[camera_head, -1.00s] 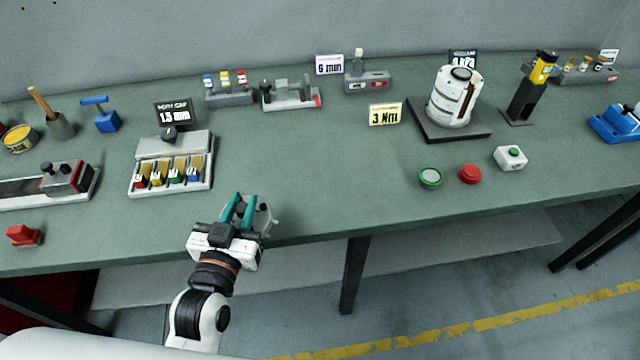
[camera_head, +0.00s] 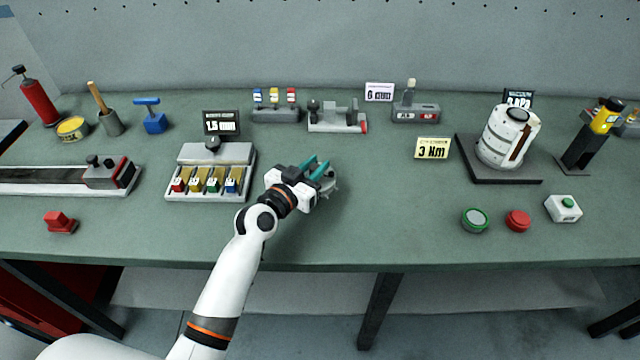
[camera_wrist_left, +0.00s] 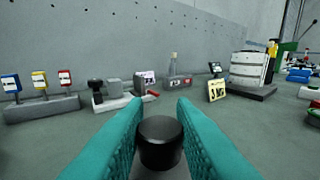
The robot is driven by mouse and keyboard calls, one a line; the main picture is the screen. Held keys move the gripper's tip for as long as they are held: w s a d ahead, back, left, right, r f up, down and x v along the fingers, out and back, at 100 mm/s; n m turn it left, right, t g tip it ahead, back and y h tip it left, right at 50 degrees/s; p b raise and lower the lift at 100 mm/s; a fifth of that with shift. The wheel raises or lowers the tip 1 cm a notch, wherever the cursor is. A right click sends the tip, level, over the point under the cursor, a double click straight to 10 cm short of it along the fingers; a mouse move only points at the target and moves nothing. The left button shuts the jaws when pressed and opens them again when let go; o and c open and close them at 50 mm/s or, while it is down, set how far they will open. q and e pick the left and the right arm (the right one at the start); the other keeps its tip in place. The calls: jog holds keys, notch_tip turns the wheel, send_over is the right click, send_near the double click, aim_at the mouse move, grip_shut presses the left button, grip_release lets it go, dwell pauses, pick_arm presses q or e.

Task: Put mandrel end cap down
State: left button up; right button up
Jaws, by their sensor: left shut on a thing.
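My left gripper (camera_head: 318,172) is over the middle of the green bench, with its teal fingers pointing away from me. In the left wrist view the fingers are shut on a dark round knob (camera_wrist_left: 160,137), which I take to be the top of the mandrel end cap. In the head view the grey end cap (camera_head: 331,184) shows partly beyond and beside the fingers, low over the bench top. I cannot tell whether it touches the bench. My right gripper is not in view.
A tray with coloured pieces (camera_head: 211,184) stands just left of my gripper. A grey fixture (camera_head: 338,118) stands behind it. A yellow "3 Nm" card (camera_head: 432,148) and a white cylinder on a dark base (camera_head: 506,138) are to the right. The bench between is clear.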

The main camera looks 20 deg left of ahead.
pick_arm(q)
jog(key=shift+f, duration=0.4)
notch_tip(320, 180, down, 4)
jog(key=shift+r+b, duration=0.25)
jog(key=shift+b, duration=0.25)
jog(key=shift+f, duration=0.1)
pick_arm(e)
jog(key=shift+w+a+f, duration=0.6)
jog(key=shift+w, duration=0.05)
pick_arm(q)
jog(key=o, duration=0.8)
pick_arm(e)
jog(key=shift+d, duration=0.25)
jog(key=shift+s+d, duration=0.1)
pick_arm(q)
jog(key=shift+s, duration=0.25)
jog(key=b+v, duration=0.1)
jog(key=v, duration=0.9)
jog(key=shift+s+a+b, duration=0.1)
jog(key=shift+s+b, duration=0.25)
jog(key=shift+s+a, duration=0.1)
jog(key=shift+s, duration=0.3)
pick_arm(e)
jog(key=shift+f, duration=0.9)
